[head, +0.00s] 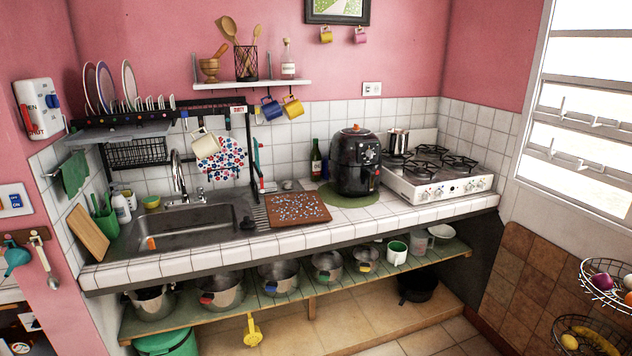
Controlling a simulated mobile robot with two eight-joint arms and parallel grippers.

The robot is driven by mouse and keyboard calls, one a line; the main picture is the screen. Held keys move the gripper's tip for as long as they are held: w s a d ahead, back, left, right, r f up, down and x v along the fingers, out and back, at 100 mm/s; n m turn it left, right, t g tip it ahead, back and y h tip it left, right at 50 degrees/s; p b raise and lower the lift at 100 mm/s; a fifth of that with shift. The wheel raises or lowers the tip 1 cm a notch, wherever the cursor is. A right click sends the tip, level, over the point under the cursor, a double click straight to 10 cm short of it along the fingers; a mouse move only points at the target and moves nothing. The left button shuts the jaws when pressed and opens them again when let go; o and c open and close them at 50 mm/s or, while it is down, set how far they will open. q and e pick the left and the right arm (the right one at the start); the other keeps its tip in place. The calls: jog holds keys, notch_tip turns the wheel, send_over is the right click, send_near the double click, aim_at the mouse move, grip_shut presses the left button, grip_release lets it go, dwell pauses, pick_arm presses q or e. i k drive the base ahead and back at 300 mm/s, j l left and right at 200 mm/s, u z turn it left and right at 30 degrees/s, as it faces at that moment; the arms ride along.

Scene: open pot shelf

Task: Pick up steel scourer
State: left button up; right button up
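A small greyish lump (288,185) sits on the white tiled counter behind the brown speckled board. It may be the steel scourer, but it is too small to be sure. The steel sink (190,226) is to its left, with a small black item (247,223) at its right rim. A small yellow-green item (152,202) stands at the sink's back left corner. Neither of my grippers is in view.
The brown speckled board (298,209) lies right of the sink. A black air fryer (356,165) and a white stove (440,181) stand farther right. A dish rack (135,152) hangs above the sink. Several pots line the open shelf (300,293) below. The counter's front strip is clear.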

aim_at(287, 184)
jog(key=i+u, duration=0.3)
jog(key=i+l+u, duration=0.3)
jog(key=i, duration=0.2)
jog(key=i+l+u, duration=0.3)
jog(key=i+j, duration=0.05)
jog(key=i, duration=0.05)
